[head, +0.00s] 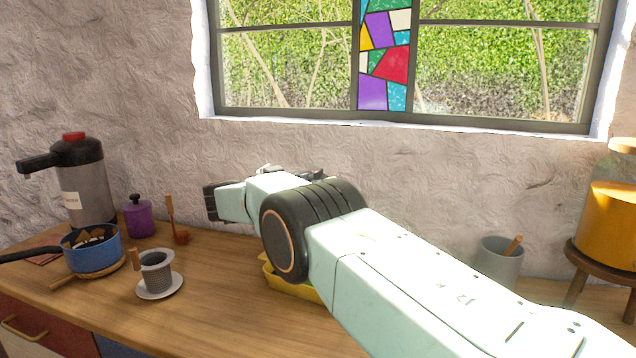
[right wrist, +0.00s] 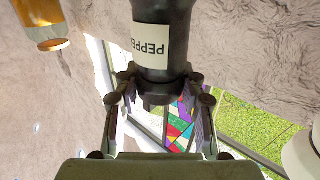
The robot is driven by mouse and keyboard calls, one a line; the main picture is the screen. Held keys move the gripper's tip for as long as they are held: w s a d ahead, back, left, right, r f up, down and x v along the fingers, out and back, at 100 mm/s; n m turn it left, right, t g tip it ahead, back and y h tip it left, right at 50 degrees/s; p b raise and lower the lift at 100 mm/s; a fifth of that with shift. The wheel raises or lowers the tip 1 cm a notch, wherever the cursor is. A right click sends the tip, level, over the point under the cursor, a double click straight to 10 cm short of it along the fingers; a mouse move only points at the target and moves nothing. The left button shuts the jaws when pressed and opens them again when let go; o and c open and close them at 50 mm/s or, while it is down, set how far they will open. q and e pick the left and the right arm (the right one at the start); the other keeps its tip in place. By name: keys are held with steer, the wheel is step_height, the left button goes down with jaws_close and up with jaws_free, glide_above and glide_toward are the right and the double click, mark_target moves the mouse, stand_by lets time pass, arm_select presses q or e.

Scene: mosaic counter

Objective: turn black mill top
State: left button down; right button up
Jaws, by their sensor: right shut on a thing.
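The black mill (right wrist: 162,20) fills the top middle of the right wrist view, which looks upside down. A pale label on it reads "PEPPE", with the rest cut off or turned away. Its narrower black top end lies between the fingers of my right gripper (right wrist: 160,88), which is shut on it. In the head view I cannot make out the mill; my right arm and wrist cover that part of the counter. My left gripper is not in view.
A yellow tray (head: 292,288) sits partly under my right arm. A cup on a saucer (head: 160,291), blue pan (head: 93,256), purple pot (head: 139,220) and dispenser (head: 91,185) stand left. A grey crock (head: 500,270) and orange jar (head: 607,225) stand right. The front middle counter is clear.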

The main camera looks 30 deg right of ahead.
mark_target(310, 182)
steer(key=o, duration=1.2)
steer(key=a, duration=0.7)
steer(key=shift+a, duration=0.2)
